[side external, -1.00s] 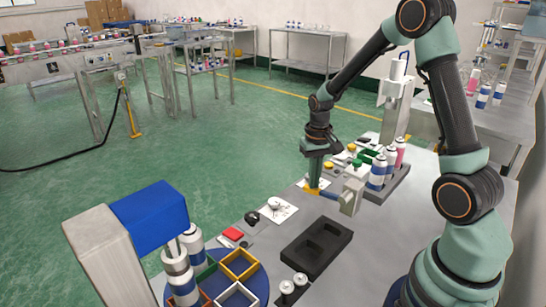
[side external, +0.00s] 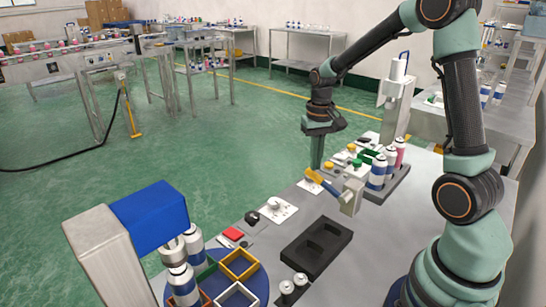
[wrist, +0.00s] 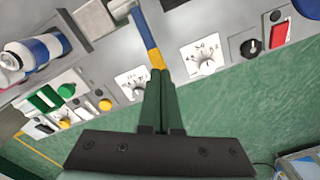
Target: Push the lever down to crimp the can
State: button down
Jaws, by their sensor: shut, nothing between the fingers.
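The lever (side external: 328,188) has a blue arm and a yellow end, and joins a light grey block (side external: 350,200). It slopes up toward its yellow end. In the wrist view the lever (wrist: 153,50) runs up from just beyond my fingertips. My gripper (side external: 316,166) points down, shut and empty, just above the yellow end; I cannot tell if they touch. My shut fingers also show in the wrist view (wrist: 160,74). White and blue cans (side external: 377,172) stand behind the grey block. I cannot tell which can is the one for crimping.
A black tray (side external: 316,246) with recesses lies on the grey bench. Dial panels (side external: 271,211) and a red switch (side external: 233,233) line the bench's left edge. A blue-topped machine (side external: 150,215) stands front left, beside cans and coloured square frames (side external: 240,264).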

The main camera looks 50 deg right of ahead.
notch_tip(320, 180, up, 9)
dwell(1.1)
jog(key=s+a+r+n+t, duration=0.3)
jog(key=s+a+n+t, duration=0.2)
jog(key=s+a, duration=0.4)
jog(key=a+n, duration=0.1)
jog(key=a, duration=0.3)
jog(key=shift+s+a+r+t, duration=0.15)
jog(key=shift+a+t, duration=0.1)
jog(key=shift+t, duration=0.05)
